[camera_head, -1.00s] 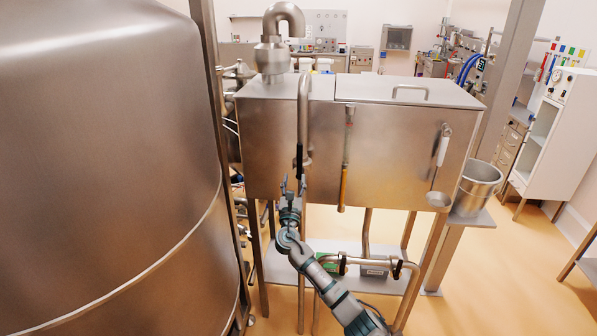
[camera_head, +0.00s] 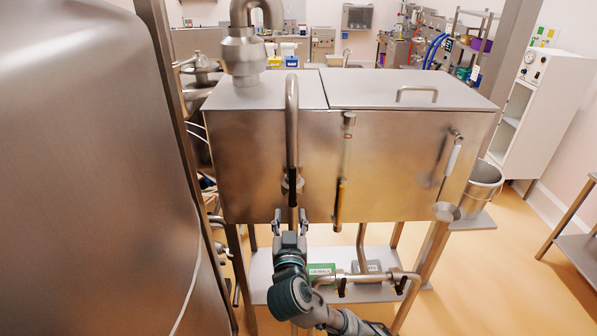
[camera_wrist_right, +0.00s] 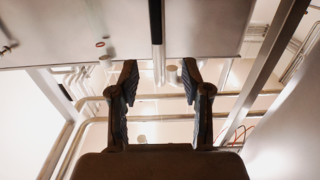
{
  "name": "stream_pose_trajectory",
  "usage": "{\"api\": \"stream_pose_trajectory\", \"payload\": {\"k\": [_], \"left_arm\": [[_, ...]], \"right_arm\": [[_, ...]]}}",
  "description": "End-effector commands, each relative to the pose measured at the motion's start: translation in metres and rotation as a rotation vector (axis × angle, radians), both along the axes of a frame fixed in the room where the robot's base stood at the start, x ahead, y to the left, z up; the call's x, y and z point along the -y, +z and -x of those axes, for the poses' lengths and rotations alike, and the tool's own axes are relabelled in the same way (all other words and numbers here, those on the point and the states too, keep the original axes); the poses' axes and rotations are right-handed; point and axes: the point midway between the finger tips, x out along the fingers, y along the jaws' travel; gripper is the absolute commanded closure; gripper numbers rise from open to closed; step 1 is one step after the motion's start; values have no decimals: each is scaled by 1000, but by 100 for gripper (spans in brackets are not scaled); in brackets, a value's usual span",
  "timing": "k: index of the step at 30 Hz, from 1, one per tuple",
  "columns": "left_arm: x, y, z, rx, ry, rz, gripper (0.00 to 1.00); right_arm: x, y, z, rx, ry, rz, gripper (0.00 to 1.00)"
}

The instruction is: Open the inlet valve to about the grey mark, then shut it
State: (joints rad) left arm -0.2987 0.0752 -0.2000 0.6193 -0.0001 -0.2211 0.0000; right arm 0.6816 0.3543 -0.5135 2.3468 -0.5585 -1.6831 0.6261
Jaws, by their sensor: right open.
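The steel hopper (camera_head: 400,150) stands ahead. A steel pipe (camera_head: 291,120) runs down its front left part. A dark lever (camera_head: 292,199), which looks like the inlet valve's handle, hangs near the pipe's lower end. My right gripper (camera_head: 290,225) is open and empty just below the lever, fingers pointing up towards it. In the right wrist view the dark lever (camera_wrist_right: 156,22) lies beyond the gap between the open fingertips (camera_wrist_right: 160,72), apart from them. I cannot make out the grey mark. My left gripper is not in view.
A large steel tank (camera_head: 90,180) fills the left side. A brass-coloured rod (camera_head: 340,203) hangs right of the lever. Pipework with dark handles (camera_head: 378,278) runs low by a shelf. A steel bucket (camera_head: 483,183) stands at the right.

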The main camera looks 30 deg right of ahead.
Motion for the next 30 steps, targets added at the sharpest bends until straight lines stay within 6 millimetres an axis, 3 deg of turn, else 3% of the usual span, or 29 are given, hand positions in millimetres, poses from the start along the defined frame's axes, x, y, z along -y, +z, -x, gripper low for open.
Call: {"api": "stream_pose_trajectory", "payload": {"k": [9, 18, 24, 30], "left_arm": [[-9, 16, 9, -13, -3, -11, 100], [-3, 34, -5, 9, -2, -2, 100], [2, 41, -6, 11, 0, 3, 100], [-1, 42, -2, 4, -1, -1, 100]], "right_arm": [[37, 0, -61, -6, -9, 1, 52], [63, 1, -122, -4, -8, 4, 52], [71, 1, -147, -3, -5, 6, 52], [76, -1, -155, -3, -4, 4, 52]]}}
